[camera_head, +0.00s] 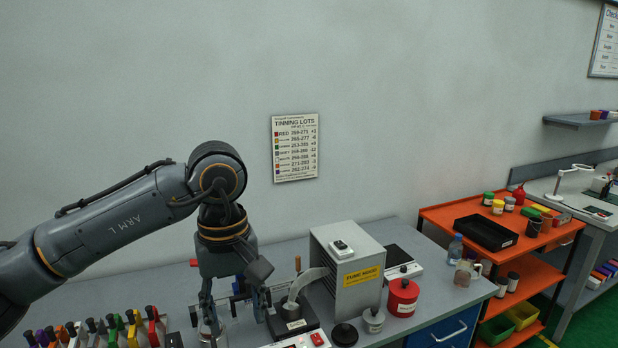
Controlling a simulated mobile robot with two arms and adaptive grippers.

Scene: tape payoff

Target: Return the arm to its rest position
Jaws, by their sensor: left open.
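My left arm (130,215), grey and marked "ARM L", comes in from the left and bends down at its orange-ringed wrist. Its left gripper (236,312) points down over the grey workbench (285,252), left of the fume hood box. The fingers are spread and I see nothing held between them. The fingertips are low, near small items on the bench. I cannot tell whether they touch anything, as the gripper hides part of what stands behind it. My right gripper is not in view.
Close to the gripper stand a black-based device (292,318) and the grey fume hood (350,275). A row of coloured-handled items (130,328) stands at the lower left. A red container (402,297) is farther right. An orange cart (460,213) stands beyond the bench.

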